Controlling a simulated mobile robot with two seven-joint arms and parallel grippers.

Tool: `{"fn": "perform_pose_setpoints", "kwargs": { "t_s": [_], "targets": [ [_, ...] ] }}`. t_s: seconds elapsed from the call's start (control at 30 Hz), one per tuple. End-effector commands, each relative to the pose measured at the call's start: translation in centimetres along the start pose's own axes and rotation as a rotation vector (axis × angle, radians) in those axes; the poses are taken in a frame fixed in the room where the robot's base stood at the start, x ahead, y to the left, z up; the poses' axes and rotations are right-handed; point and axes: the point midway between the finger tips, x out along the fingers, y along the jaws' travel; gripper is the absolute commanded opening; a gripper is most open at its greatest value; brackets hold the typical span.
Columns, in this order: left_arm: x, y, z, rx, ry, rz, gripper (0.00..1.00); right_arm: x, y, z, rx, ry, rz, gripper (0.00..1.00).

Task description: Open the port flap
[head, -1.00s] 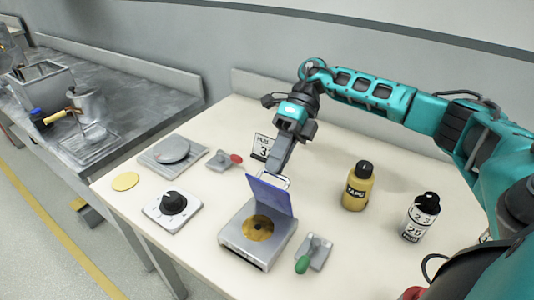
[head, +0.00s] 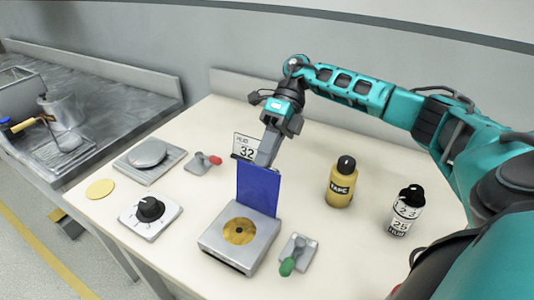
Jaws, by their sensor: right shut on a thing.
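The port is a grey metal box (head: 227,262) on the cream table, with a round brass plate (head: 239,231) in its top. Its blue flap (head: 259,190) stands up at the back edge, about upright, and the brass plate is uncovered. My right gripper (head: 266,161) is at the flap's top edge, behind it. Its fingertips are partly hidden by the flap, and it is shut there. My left gripper is not in view.
A lever with a green handle (head: 287,266) stands right of the box. A yellow bottle (head: 341,187) and a white bottle (head: 404,213) stand further right. A black dial (head: 150,208), a red-handled lever (head: 214,160) and a number card (head: 244,148) lie around the left and back.

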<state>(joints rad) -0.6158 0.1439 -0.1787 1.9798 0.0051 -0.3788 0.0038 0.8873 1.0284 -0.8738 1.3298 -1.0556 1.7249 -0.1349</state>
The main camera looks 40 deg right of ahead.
Motion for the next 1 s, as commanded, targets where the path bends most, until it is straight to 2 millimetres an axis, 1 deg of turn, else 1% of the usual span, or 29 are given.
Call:
{"fn": "perform_pose_setpoints", "kwargs": {
  "t_s": [0.03, 0.13, 0.17, 0.4, 0.67, 0.77, 0.87, 0.97, 1.0],
  "targets": [
    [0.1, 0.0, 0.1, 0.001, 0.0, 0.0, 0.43, 1.1, -0.5, -0.1, 0.008, 0.017, 0.0, 0.0],
    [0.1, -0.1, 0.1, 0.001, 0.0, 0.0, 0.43, 1.1, -0.4, -0.1, 0.007, 0.017, 0.0, 0.0],
    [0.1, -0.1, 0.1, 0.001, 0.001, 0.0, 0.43, 1.1, -0.4, -0.1, 0.007, 0.017, -0.001, 0.14],
    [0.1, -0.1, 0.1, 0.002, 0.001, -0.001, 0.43, 0.7, -0.2, 0.0, 0.004, 0.01, 0.0, 0.36],
    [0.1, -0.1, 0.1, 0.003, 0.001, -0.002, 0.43, 0.4, -0.1, 0.0, 0.003, 0.007, 0.001, 0.36],
    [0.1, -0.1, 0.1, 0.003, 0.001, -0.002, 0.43, 0.0, -0.1, 0.0, 0.003, 0.006, 0.0, 0.36],
    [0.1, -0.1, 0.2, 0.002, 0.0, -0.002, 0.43, -1.2, -0.2, 0.1, 0.003, 0.005, -0.001, 0.36],
    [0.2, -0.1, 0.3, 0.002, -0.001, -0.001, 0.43, -3.2, -0.1, 0.1, 0.003, 0.003, -0.001, 0.36],
    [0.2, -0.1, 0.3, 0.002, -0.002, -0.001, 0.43, -4.2, -0.2, 0.1, 0.003, 0.003, -0.001, 0.36]
  ]
}}
